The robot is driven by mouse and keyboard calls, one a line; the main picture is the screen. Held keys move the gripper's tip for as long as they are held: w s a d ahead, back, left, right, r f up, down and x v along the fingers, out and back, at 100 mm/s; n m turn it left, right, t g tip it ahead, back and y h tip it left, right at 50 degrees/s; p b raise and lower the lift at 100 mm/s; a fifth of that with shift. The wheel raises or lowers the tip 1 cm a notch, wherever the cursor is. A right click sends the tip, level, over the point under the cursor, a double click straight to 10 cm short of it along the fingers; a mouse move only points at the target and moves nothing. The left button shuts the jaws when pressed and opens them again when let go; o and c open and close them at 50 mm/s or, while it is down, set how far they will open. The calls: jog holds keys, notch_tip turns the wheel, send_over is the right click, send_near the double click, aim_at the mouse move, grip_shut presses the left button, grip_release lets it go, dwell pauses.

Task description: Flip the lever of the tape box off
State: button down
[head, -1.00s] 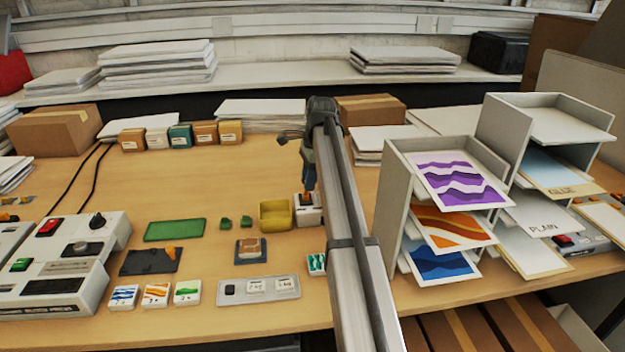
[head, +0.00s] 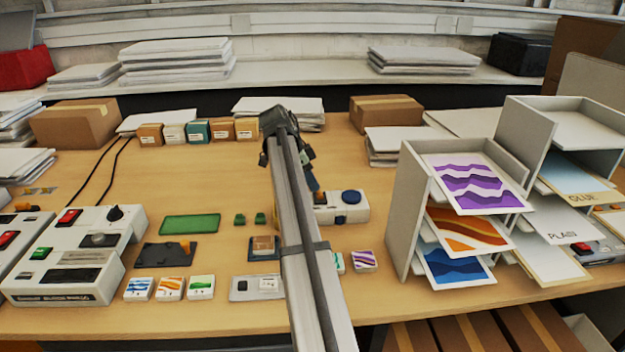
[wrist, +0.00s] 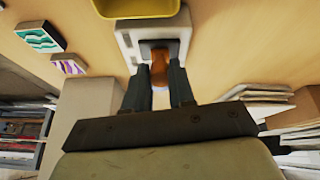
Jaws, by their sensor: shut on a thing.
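The tape box (head: 352,210) is a white box with a blue round knob, right of my arm in the head view. Its left part is hidden by my arm. In the wrist view the white box (wrist: 128,42) shows at the top, with an orange lever (wrist: 159,72) in a dark slot. My gripper (wrist: 159,84) has its two dark fingers on either side of the lever and is shut on it. In the head view my gripper (head: 314,185) is mostly hidden behind my arm, at the box's left end.
A yellow tray (wrist: 137,7) lies beside the box in the wrist view. Patterned tiles (head: 364,261) lie in front of it. A grey paper rack (head: 410,190) stands to the right, and a white laminator (head: 85,255) to the left. Open table lies behind the green mat (head: 190,224).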

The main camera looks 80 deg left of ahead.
dwell(0.4)
jog(key=c, duration=0.9)
grip_release()
jog(key=shift+c, duration=0.2)
jog(key=shift+r, duration=0.1)
jog(key=v, duration=1.3)
jog(key=shift+s+r, duration=0.2)
jog(key=shift+r, duration=0.1)
